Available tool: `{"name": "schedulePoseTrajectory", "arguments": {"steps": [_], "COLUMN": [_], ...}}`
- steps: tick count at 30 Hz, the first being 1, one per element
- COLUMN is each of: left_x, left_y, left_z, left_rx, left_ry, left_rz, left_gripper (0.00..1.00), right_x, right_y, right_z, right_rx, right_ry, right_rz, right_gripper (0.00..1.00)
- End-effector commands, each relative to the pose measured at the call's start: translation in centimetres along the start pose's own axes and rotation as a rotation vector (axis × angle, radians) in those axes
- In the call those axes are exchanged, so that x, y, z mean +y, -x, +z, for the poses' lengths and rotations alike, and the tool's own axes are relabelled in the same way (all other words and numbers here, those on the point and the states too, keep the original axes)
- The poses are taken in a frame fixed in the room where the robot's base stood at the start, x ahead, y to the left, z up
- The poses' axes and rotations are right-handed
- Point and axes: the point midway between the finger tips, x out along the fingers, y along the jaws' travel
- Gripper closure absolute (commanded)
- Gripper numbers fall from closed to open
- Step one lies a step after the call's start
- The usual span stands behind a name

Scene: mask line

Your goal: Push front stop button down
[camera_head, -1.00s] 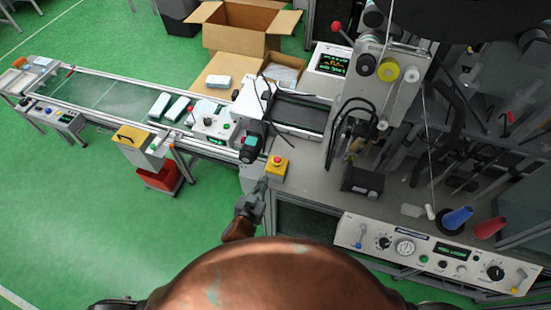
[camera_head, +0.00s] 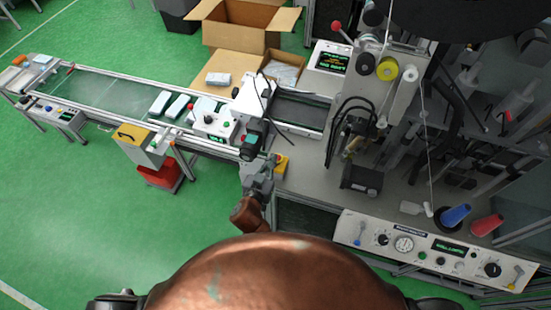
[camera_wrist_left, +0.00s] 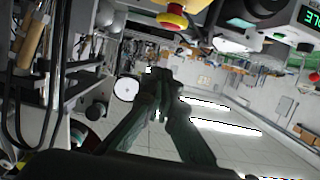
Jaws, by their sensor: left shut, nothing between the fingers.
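The front stop button is a red mushroom cap on a small yellow box (camera_head: 283,165) at the front edge of the grey machine table. In the head view my left gripper (camera_head: 263,163) covers the left part of the box and much of the cap. In the left wrist view the red cap (camera_wrist_left: 172,20) and its yellow base show at the top, tilted. There the dark fingers (camera_wrist_left: 160,78) are closed together, empty, below the cap in the picture. A gap shows in that view; I cannot tell its depth. My right gripper is not in view.
A black and teal sensor head (camera_head: 250,145) stands close to the left of the button. The conveyor (camera_head: 100,92) runs off left. The machine head (camera_head: 360,175) rises to the right. A control panel (camera_head: 430,245) lines the front right. Open green floor lies at left.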

Motion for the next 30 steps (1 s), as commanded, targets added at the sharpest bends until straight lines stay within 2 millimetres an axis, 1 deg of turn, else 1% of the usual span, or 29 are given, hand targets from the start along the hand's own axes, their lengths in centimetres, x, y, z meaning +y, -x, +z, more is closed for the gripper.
{"name": "schedulePoseTrajectory", "arguments": {"steps": [1,6,7,9,14,18,27,30], "left_x": [0.0,0.0,0.0,0.0,0.0,0.0,0.0,0.1], "left_y": [-1.2,-4.5,-4.5,-4.7,-5.0,-5.1,-5.1,-5.2], "left_z": [-0.2,-0.1,0.8,2.0,3.5,3.9,3.9,4.4], "left_rx": [0.001,0.0,-0.004,-0.004,-0.003,0.0,-0.001,-0.001], "left_ry": [-0.003,-0.002,-0.002,-0.001,0.001,0.0,0.0,0.002], "left_rz": [0.0,0.001,-0.001,0.0,-0.001,0.001,0.001,0.001], "left_gripper": [1.0,1.0,1.0,1.0,1.0,1.0,1.0,1.0], "right_x": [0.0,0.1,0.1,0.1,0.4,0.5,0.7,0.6], "right_y": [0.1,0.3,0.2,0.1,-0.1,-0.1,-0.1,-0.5], "right_z": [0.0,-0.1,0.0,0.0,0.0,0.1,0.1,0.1], "right_rx": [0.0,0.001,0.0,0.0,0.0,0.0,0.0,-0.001], "right_ry": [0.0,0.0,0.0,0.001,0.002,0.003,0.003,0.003], "right_rz": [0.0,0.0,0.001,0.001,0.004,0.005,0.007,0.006], "right_gripper": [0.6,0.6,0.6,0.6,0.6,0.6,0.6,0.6]}}
